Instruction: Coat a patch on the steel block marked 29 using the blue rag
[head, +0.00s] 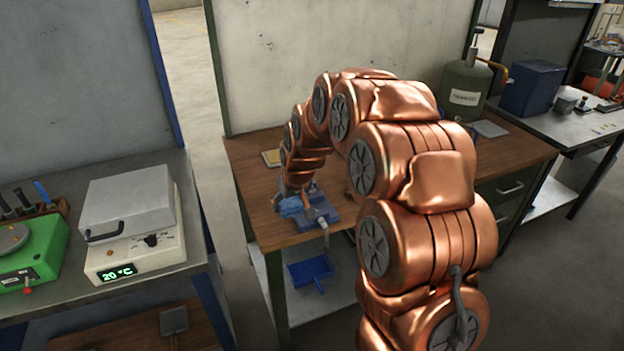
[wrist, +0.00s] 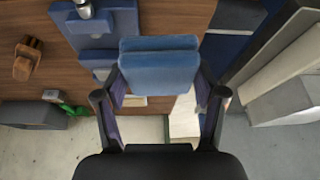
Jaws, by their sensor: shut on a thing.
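My gripper (wrist: 160,88) is shut on the blue rag (wrist: 160,62), a folded pad held between its two fingers. In the head view the rag (head: 291,206) shows at the end of my arm, over the front left part of the wooden bench, beside a blue vise (head: 320,214). The vise also shows in the wrist view (wrist: 98,28), behind and left of the rag. I cannot tell whether the rag touches anything. I cannot make out a steel block marked 29 in either view; my arm and the rag hide part of the bench.
The wooden bench (head: 258,229) has a small yellowish pad (head: 271,157) at its back left. A green canister (head: 466,90) stands at the back right. A blue dustpan (head: 311,270) lies on the shelf below.

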